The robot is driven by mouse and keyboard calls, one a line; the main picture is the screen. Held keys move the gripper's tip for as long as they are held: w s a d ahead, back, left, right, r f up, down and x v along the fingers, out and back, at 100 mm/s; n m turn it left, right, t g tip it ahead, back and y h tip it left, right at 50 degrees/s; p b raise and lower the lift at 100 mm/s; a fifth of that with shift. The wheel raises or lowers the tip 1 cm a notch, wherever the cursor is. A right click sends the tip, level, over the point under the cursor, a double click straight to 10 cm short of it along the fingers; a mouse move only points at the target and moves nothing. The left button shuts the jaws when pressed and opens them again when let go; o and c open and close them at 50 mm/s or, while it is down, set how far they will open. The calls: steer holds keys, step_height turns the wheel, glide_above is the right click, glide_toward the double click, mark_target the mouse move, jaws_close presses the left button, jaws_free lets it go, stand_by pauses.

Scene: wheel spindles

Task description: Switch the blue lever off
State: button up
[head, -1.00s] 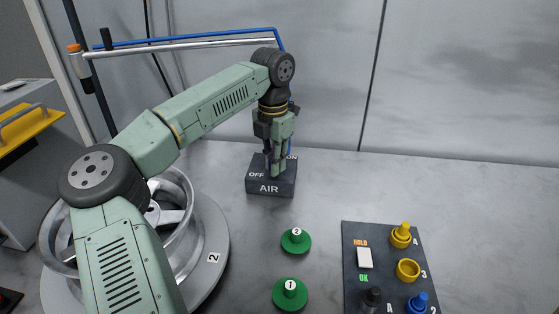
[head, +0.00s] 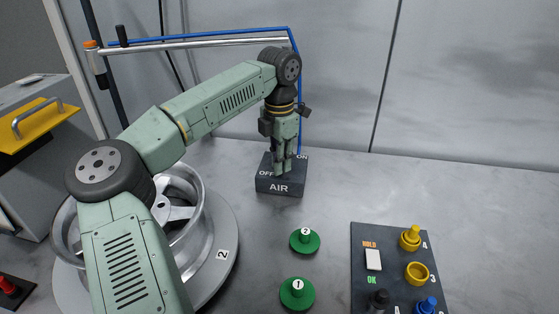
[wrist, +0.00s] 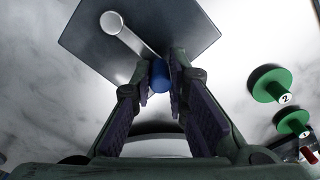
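The blue lever has a grey metal arm (wrist: 128,36) with a blue knob (wrist: 160,76) at its end, seen in the wrist view. It is mounted on the dark AIR box (head: 281,188), which carries OFF on its left and ON on its right. My gripper (wrist: 161,70) has its fingertips close on both sides of the blue knob, apparently shut on it. In the head view, my gripper (head: 283,170) is over the box between the two labels and hides the lever.
Two green knobbed discs, marked 2 (head: 304,240) and 1 (head: 297,293), stand in front of the box. A dark panel (head: 361,240) with yellow, blue and black parts is at the right. A metal wheel (head: 190,238) is at the left. The back right table is clear.

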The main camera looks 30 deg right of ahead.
steer(key=o, duration=0.5)
steer(key=shift+c, duration=0.2)
step_height(320, 180, up, 12)
stand_by(0.4)
stand_by(0.4)
